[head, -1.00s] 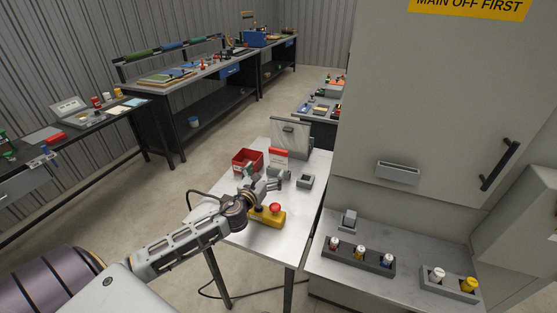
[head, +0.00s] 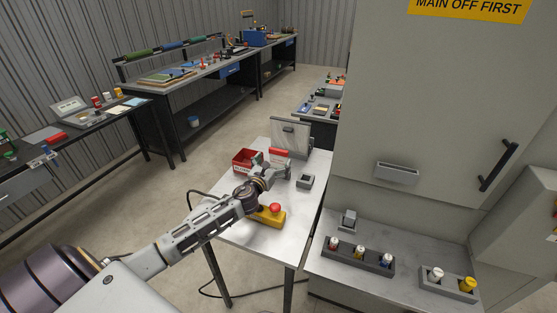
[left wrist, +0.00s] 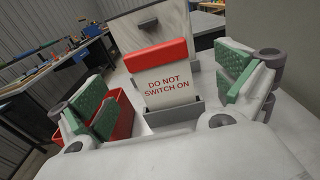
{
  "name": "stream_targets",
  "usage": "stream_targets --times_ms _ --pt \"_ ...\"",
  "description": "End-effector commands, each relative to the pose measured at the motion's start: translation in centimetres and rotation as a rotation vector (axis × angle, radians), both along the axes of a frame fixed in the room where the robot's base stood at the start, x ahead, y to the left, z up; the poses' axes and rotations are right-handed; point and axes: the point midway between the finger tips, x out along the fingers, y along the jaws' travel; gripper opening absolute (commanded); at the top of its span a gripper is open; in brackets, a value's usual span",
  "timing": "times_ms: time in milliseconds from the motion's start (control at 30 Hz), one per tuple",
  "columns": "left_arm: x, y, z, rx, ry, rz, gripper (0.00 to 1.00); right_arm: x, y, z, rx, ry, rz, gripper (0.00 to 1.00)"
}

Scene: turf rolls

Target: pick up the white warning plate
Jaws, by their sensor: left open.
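The white warning plate (left wrist: 168,86) has a red top band and the red words "DO NOT SWITCH ON". It stands upright in a grey holder (left wrist: 171,115) on the small white table. In the head view the plate's red top (head: 279,152) shows just beyond my left gripper (head: 272,169), which hides most of the rest. In the left wrist view my left gripper (left wrist: 172,88) is open, with its green-padded fingers on either side of the plate and apart from it. My right gripper is in neither view.
A red bin (head: 243,160) stands left of the plate, close to the left finger. A grey panel (head: 290,135) stands behind it. A yellow box with a red button (head: 270,216) and a small grey block (head: 305,181) are nearby. A tall cabinet (head: 430,110) rises at right.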

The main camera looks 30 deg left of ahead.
Motion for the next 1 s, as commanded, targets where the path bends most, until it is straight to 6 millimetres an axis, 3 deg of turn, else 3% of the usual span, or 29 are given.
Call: stream_targets --times_ms 667,1000 --pt "1.0 0.1 0.1 0.000 -0.001 0.001 1.00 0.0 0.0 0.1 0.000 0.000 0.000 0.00" --pt "3.4 0.7 0.5 -0.001 -0.001 0.001 1.00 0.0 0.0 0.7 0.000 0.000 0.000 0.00"
